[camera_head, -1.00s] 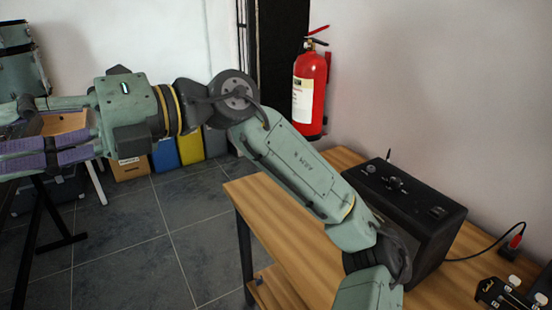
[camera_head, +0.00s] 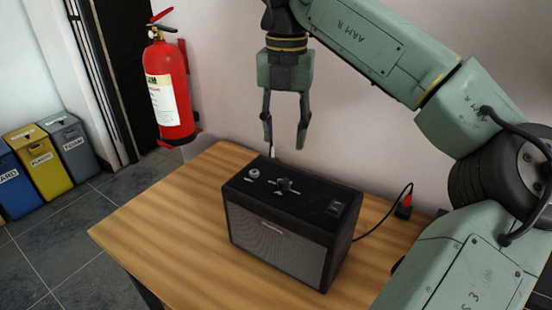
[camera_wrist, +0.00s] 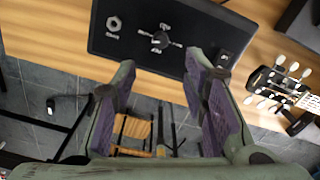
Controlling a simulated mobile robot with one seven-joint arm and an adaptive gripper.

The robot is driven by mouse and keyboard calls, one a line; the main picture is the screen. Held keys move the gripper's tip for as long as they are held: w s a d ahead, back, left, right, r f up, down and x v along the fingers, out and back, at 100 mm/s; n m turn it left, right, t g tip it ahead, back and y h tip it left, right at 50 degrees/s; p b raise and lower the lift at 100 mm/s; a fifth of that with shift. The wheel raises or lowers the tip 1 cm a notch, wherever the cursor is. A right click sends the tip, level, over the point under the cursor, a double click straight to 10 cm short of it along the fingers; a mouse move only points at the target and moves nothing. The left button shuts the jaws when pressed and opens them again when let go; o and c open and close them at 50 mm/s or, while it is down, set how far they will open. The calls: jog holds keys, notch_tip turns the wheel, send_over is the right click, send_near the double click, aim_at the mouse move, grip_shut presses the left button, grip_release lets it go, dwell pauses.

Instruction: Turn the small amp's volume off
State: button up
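The small amp (camera_head: 270,245) is a black box with a grey grille, standing on the wooden table. Its top panel has a dark knob with white markings (camera_head: 285,185), a round metal jack-like fitting (camera_head: 253,173) to the left and a rocker switch (camera_head: 335,208) to the right. In the wrist view the knob (camera_wrist: 160,40) lies beyond the fingers, near the middle. My gripper (camera_head: 285,140) points down, open and empty, above the back of the amp and apart from it. Its purple-padded fingers (camera_wrist: 163,90) are spread wide in the wrist view. The knob's exact setting is too small to read.
The wooden table (camera_head: 160,225) has free room left of the amp. A cable runs from the amp to a red plug (camera_head: 404,207) by the wall. A fire extinguisher (camera_head: 168,90) hangs at the left. A guitar headstock (camera_wrist: 285,88) shows at the right in the wrist view.

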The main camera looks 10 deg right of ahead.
aim_at(284, 181)
notch_tip(284, 181, down, 11)
jog(key=shift+r+p, duration=0.15)
jog(key=shift+p, duration=1.05)
jog(key=shift+c, duration=0.5)
grip_shut()
